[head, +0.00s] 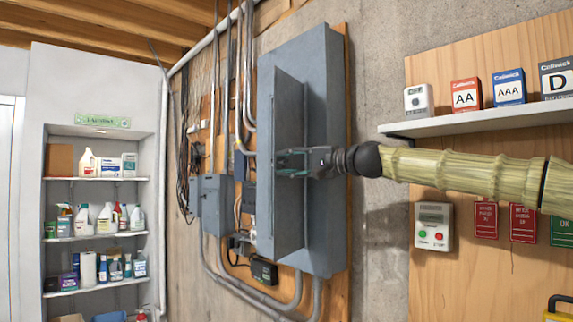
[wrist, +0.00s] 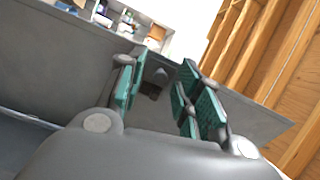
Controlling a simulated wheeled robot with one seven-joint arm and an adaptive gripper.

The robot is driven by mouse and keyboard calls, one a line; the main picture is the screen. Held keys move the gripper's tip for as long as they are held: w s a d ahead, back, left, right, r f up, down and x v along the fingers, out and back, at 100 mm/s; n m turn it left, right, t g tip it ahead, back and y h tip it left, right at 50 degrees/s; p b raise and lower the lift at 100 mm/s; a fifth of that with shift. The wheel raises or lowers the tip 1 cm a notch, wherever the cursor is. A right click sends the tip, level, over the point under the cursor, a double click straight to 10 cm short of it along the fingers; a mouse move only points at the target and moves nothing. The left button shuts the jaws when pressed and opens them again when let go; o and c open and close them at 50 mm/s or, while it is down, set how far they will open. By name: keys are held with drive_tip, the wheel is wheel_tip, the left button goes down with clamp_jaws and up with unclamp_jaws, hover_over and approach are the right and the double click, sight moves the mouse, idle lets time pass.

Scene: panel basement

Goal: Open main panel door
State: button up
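The grey main panel (head: 325,110) is a tall box on the wall. Its door (head: 288,105) stands out from the box at an angle, partly open, with its darker face toward my gripper. My gripper (head: 290,162) reaches in from the right at about the door's mid-height, with its fingers in front of that face. In the wrist view, the teal-padded fingers (wrist: 160,95) are apart, with a small dark latch-like part (wrist: 155,80) beyond the gap on the door's grey surface (wrist: 70,65). Contact with the door cannot be told.
A shelf (head: 440,125) with battery boxes and a wooden board are on the right, near my arm. Conduits (head: 240,70) and a smaller grey box (head: 215,200) lie left of the panel. White shelving (head: 95,180) with bottles stands farther left.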

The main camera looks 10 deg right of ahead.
drive_tip(key=v, duration=1.1)
drive_tip(key=shift+s+d, duration=0.25)
drive_tip(key=shift+d, duration=0.05)
